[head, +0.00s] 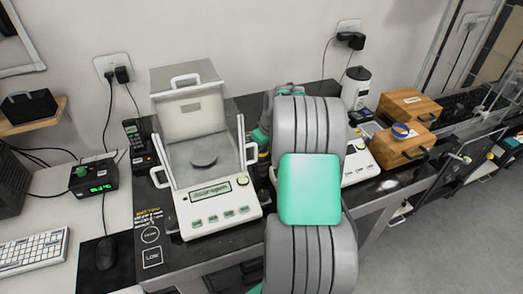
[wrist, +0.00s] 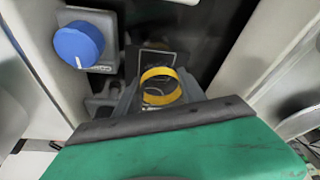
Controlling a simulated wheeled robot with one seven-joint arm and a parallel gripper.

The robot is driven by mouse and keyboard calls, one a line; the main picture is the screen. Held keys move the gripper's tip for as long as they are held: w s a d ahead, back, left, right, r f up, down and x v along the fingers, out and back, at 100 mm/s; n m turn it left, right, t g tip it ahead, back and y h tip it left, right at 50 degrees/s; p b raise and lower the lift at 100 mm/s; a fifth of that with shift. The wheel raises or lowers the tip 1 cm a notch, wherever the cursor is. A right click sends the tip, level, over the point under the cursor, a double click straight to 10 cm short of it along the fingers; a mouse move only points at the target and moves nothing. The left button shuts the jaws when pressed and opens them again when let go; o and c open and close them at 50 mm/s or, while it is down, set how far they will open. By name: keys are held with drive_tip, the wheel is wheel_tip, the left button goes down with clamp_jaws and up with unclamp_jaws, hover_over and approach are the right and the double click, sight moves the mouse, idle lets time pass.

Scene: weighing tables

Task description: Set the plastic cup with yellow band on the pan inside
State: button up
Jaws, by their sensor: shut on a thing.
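The plastic cup with the yellow band (wrist: 158,72) is between the fingers of my gripper (wrist: 157,90) in the wrist view. I see its band as a yellow ring from above; the clear part is hard to make out. My gripper is shut on it. In the head view my arm hides the gripper and cup. The white balance (head: 218,213) stands left of my arm. The chamber's lid (head: 188,107) stands raised at the back.
A second balance (head: 360,170) is partly hidden right of my arm. Wooden boxes (head: 408,107) stand farther right, one with a blue-lidded container (head: 400,130) on top. The wrist view shows a blue knob-like thing (wrist: 78,45).

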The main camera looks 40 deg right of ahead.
drive_tip(key=o, duration=1.4)
drive_tip(key=shift+f, duration=0.1)
drive_tip(key=shift+o, duration=0.2)
